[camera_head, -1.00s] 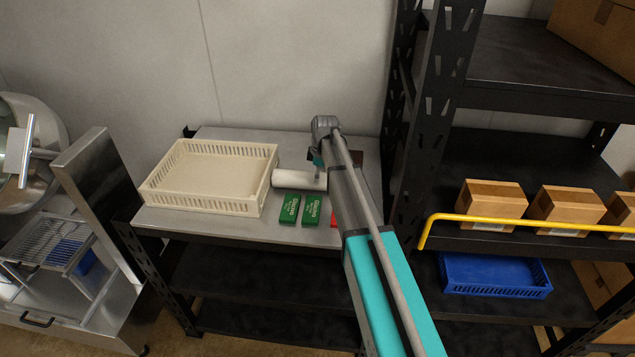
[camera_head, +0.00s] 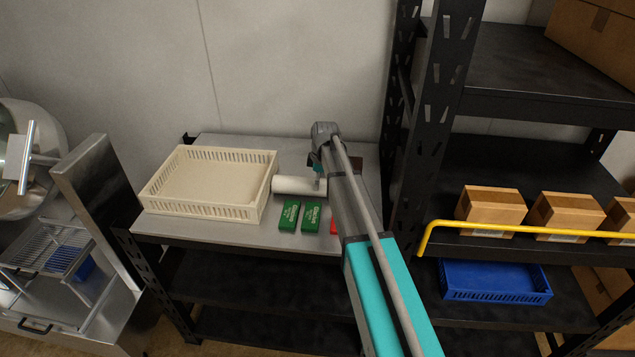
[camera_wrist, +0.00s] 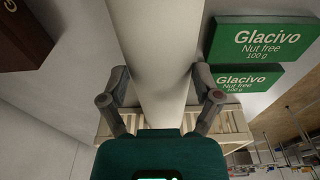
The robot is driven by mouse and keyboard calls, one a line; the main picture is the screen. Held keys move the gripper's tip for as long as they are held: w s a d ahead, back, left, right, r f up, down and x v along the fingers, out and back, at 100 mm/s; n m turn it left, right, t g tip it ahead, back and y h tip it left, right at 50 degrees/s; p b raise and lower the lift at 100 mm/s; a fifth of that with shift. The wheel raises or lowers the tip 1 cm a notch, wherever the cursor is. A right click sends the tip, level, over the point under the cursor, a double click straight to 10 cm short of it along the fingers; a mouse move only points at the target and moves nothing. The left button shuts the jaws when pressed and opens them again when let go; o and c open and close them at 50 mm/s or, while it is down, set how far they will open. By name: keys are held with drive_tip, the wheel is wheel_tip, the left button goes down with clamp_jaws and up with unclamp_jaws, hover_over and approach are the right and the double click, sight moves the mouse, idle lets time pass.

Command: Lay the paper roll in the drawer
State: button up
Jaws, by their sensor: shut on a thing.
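The paper roll (camera_head: 295,185) is a white cylinder on the grey metal table, beside the cream basket's right side. My gripper (camera_head: 320,180) is at the roll's right part, seen from behind my arm. In the wrist view the roll (camera_wrist: 155,60) runs between my two fingers (camera_wrist: 160,95), which are shut on it. I cannot tell whether the roll is clear of the tabletop. At the lower left is a stainless steel unit with a dark handle (camera_head: 35,327), apparently a drawer front; how far it is open I cannot tell.
The cream slatted basket (camera_head: 205,180) stands left of the roll. Green boxes (camera_head: 289,215) and a partly hidden red one (camera_head: 334,226) lie in front. A black rack post (camera_head: 432,120) rises at right. A steel panel (camera_head: 98,190) stands left of the table.

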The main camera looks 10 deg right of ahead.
drive_tip(key=shift+r+p, duration=1.45)
drive_tip(key=shift+r, duration=0.05)
drive_tip(key=s+r+p, duration=0.9)
drive_tip(key=s, duration=0.5)
drive_tip(key=shift+a+r+p, duration=0.35)
drive_tip(key=shift+r, duration=0.05)
drive_tip(key=shift+f+b, duration=0.45)
drive_tip(key=shift+f, duration=0.05)
drive_tip(key=shift+s, duration=0.1)
